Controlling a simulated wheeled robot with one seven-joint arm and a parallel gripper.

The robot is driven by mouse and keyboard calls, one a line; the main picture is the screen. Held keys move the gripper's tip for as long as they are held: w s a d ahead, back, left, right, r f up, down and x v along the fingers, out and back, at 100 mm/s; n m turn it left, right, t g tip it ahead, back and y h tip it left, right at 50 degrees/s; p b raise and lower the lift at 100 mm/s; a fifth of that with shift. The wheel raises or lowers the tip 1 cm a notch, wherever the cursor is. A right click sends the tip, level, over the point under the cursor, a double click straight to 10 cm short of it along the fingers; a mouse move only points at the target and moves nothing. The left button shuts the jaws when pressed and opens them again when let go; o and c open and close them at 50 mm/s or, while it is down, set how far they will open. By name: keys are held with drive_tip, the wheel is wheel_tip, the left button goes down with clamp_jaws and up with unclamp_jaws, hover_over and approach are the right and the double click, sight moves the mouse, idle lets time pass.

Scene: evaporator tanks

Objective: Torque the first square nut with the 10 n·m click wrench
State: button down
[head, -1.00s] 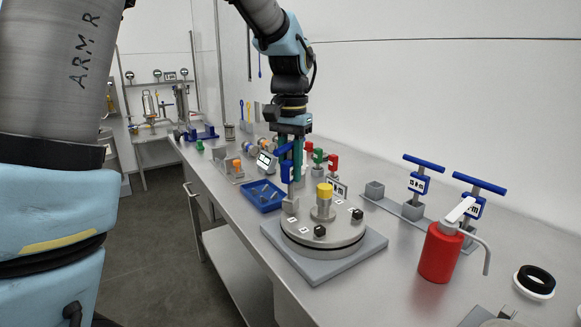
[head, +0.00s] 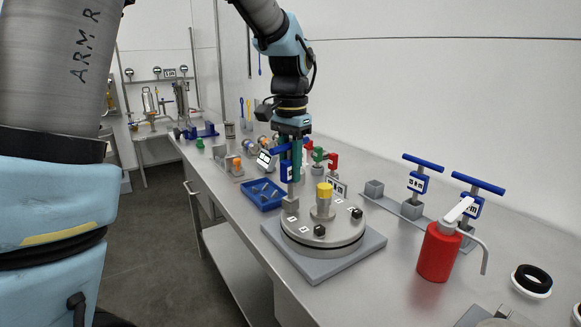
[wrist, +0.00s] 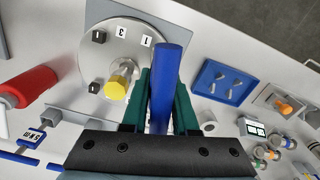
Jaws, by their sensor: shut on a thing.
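The round metal flange (head: 325,240) lies on a grey base plate, with a yellow-topped central post (head: 324,192) and dark square nuts (head: 319,230) (head: 356,213) near its rim. Small numbered tags sit on its face; it also shows in the wrist view (wrist: 122,40). My gripper (head: 291,150) is shut on the blue T-handle of a click wrench (head: 287,173), which stands upright at the flange's far left rim. Its grey lower end (head: 290,203) hides whatever nut is under it. In the wrist view the blue handle (wrist: 166,80) lies between my green fingers. The held wrench's label is unreadable.
Two other blue T-handle wrenches (head: 417,183) (head: 471,207) stand in a grey rack at the right. A red bottle (head: 438,252) stands in front of them. A blue tray (head: 262,195) with small parts lies left of the flange. The bench's front edge is close by.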

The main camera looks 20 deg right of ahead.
drive_tip(key=shift+m, duration=0.5)
drive_tip(key=shift+p, duration=0.3)
drive_tip(key=shift+r, duration=0.1)
drive_tip(key=shift+r+p, duration=3.2)
drive_tip(key=shift+r, duration=0.25)
